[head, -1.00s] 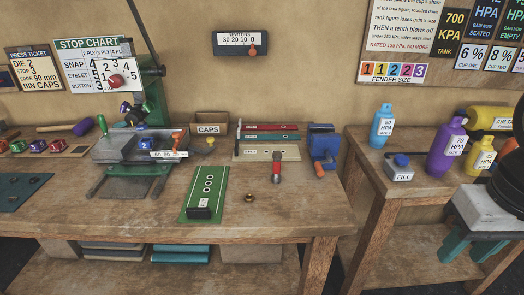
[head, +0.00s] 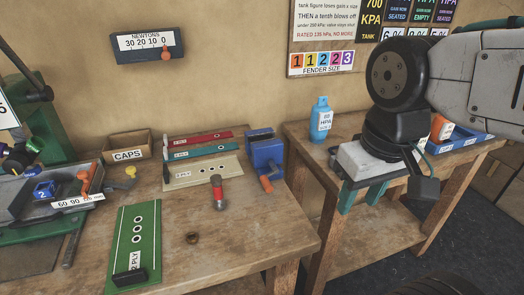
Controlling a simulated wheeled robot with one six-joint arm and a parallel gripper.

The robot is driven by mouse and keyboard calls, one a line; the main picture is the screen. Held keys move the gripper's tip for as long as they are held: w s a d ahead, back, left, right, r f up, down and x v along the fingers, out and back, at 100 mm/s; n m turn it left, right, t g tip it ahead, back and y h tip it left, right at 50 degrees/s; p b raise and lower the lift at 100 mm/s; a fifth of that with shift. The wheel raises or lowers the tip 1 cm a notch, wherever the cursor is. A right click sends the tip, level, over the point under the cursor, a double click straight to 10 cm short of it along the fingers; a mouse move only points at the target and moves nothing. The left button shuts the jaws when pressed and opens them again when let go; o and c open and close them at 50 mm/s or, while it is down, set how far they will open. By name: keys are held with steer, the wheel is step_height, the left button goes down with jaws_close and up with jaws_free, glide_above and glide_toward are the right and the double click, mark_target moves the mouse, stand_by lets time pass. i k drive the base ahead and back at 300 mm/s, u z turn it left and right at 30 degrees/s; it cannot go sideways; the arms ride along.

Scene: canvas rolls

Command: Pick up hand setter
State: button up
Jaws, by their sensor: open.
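A short tool with a red grip and metal parts (head: 218,192), probably the hand setter, stands on the wooden bench in the head view. It is near the front of the cream strip, between the green 2 PLY board and the blue device. My gripper (head: 380,190) is at the right, with a pale body and teal fingers. It is open, with nothing seen between the fingers. It hangs in front of the right-hand bench, well apart from the red tool.
A blue bottle (head: 321,120) stands on the right bench (head: 305,150). A gap separates the benches.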

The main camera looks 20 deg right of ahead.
mark_target(216, 179)
steer(key=z, duration=2.55)
steer(key=k, duration=1.45)
steer(key=u, duration=2.5)
